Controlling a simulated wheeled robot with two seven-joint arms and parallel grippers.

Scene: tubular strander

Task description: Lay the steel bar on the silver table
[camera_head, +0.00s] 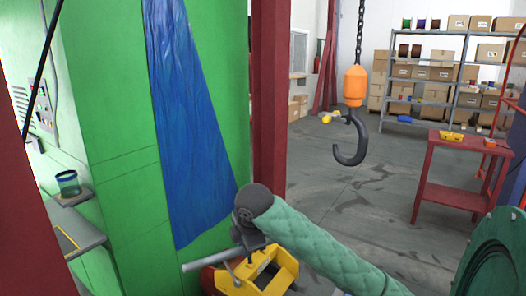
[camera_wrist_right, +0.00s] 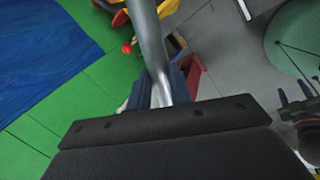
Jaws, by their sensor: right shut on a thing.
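The steel bar (camera_head: 208,261) is a plain grey rod, seen in the head view at the lower middle, in front of the green wall. My right gripper (camera_head: 245,247) is at the bar's right part, shut on it, with the jaws partly hidden by my wrist. In the right wrist view the bar (camera_wrist_right: 148,40) runs from the top edge down to the gripper (camera_wrist_right: 162,92). My left gripper is not in view. I cannot make out a silver table for certain.
A yellow machine part (camera_head: 262,272) sits just below my right gripper. A blue sheet (camera_head: 190,120) hangs on the green wall (camera_head: 110,100). A grey ledge (camera_head: 80,238) is at left. A hook (camera_head: 350,145) hangs over open floor; a red table (camera_head: 450,170) stands right.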

